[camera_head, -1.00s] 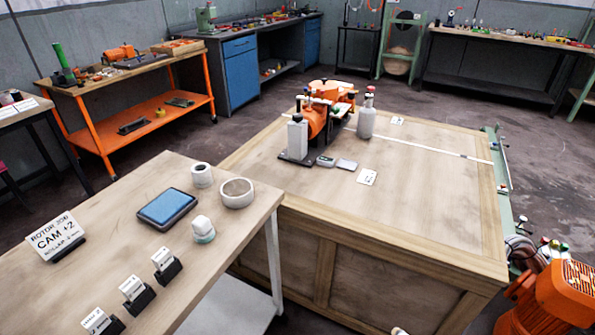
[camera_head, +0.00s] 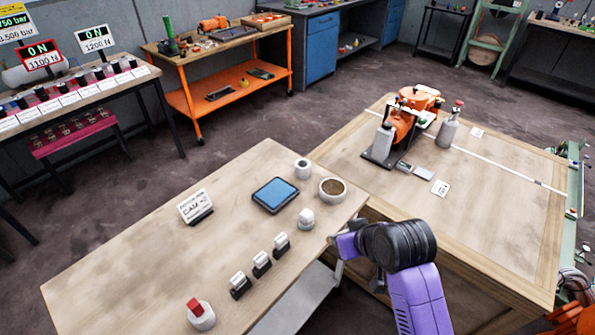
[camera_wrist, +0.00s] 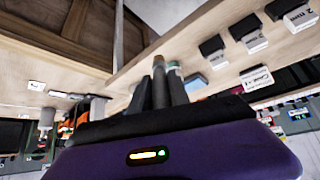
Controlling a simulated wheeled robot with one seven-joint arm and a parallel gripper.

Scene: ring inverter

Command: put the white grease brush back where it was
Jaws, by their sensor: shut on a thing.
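My gripper (camera_wrist: 161,92) is shut on a slim grey thing (camera_wrist: 158,80) with a brownish end, seen between the fingers in the wrist view. It looks like the grease brush, but I cannot make out any white on it. In the head view my purple and black arm reaches in at the lower right. The gripper there is by the right edge of the near wooden bench (camera_head: 130,270), mostly hidden by my wrist. I cannot identify an empty place for the brush.
A table with labelled pots (camera_head: 62,100) stands far left. The bench's left half is mostly clear.

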